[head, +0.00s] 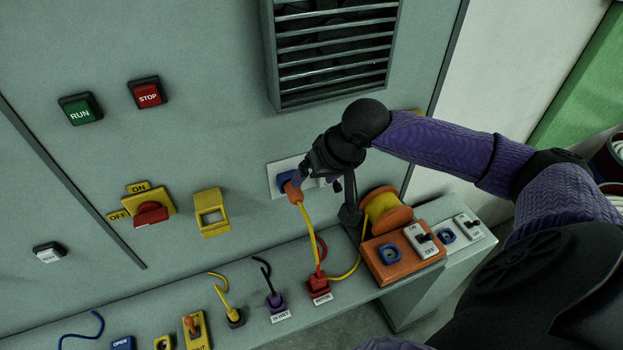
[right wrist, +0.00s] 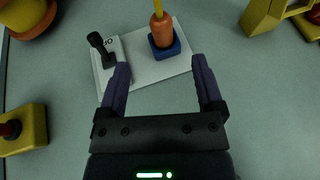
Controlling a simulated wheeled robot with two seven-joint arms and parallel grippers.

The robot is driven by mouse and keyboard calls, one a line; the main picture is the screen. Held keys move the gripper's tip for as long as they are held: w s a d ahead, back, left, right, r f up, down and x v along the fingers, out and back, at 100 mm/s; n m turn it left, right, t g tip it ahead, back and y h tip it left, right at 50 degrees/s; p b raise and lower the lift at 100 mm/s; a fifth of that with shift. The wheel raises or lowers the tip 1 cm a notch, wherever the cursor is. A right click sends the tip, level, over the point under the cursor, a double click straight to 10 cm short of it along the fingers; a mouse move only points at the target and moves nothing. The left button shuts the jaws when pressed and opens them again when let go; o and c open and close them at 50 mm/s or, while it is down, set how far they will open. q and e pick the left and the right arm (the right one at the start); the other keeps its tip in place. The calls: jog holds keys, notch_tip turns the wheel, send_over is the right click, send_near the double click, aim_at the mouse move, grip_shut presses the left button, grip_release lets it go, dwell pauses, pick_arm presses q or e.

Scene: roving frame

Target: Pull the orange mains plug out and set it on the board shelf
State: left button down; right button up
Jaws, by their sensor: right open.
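The orange mains plug (head: 294,193) sits in a blue socket (head: 285,179) on a white wall plate, with a yellow cord hanging from it. In the right wrist view the plug (right wrist: 161,31) stands in the blue socket (right wrist: 166,51), just beyond my fingertips. My right gripper (head: 312,180) is at the plate, close to the plug; it also shows in the wrist view (right wrist: 160,66), open with nothing between its fingers. The board shelf (head: 247,286) runs along the foot of the board. My left gripper is out of view.
A black toggle switch (right wrist: 103,48) shares the wall plate. On the shelf stand a red motor plug (head: 319,286), a purple plug (head: 276,301), a yellow cord reel (head: 385,213) and an orange socket box (head: 389,270). A yellow square frame (head: 211,214) is left of the plate.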

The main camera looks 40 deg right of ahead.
aim_at(299, 198)
jog(key=b+x, duration=0.1)
jog(key=x, duration=0.8)
jog(key=shift+a, duration=0.1)
jog(key=shift+s+r, duration=0.1)
grip_shut()
jog(key=shift+s+p, duration=0.25)
jog(key=shift+p, duration=0.2)
jog(key=s+p, duration=0.2)
jog(key=s+a+p, duration=0.1)
jog(key=s+p, duration=0.1)
